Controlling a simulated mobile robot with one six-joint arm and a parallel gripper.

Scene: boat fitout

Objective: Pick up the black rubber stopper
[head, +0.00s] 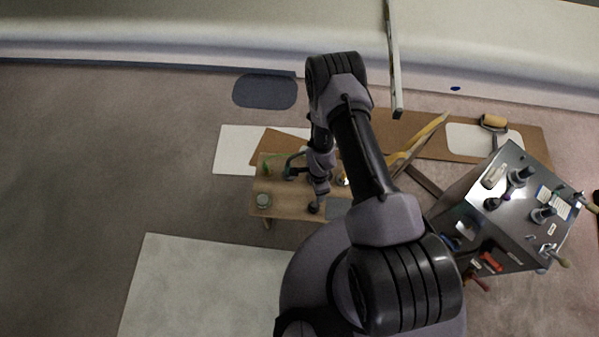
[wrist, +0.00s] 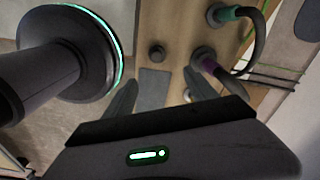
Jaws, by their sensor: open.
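The black rubber stopper appears to be the small dark round piece (wrist: 157,52) standing on a wooden bench (wrist: 180,20) in the wrist view. In the head view a small dark piece (head: 314,207) sits near the bench's (head: 285,205) front edge, just below my gripper (head: 319,188). In the wrist view my gripper (wrist: 159,90) is open and empty. Its two fingers are apart, with the stopper beyond them, between their lines and nearer the left one. No contact with the stopper shows. My arm hides part of the bench in the head view.
A dark curved hose (wrist: 258,45) with teal and purple ends stands right of the stopper. A grey flat patch (wrist: 153,82) lies beside the stopper. A metal cabinet (head: 510,205) stands at right.

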